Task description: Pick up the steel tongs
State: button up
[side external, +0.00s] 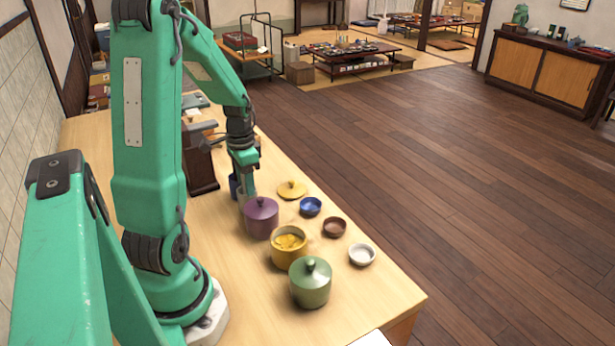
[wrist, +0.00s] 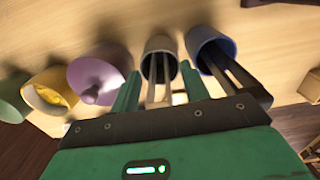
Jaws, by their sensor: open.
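My gripper (wrist: 160,71) is open, with its two green fingers on either side of a grey cup in the wrist view. Slim pale metal arms (wrist: 151,92), which look like the steel tongs, rise from the grey cup (wrist: 158,44) between the fingers, apart from both. A blue cup (wrist: 197,36) stands just right of it and holds darker long metal pieces (wrist: 238,76); I cannot tell exactly what they are. In the side external view my gripper (side external: 248,190) is low behind the purple pot, and the tongs cannot be made out.
A lidded purple pot (side external: 261,220), an open yellow pot (side external: 289,248) and a lidded green pot (side external: 310,284) stand in a row. A yellow lid (side external: 292,190) and small blue (side external: 311,206), brown (side external: 334,227) and white (side external: 361,255) bowls lie beside them. The table's front right is clear.

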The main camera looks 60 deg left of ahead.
dwell(0.4)
grip_shut()
jog(key=shift+r, duration=0.15)
jog(key=shift+r, duration=4.85)
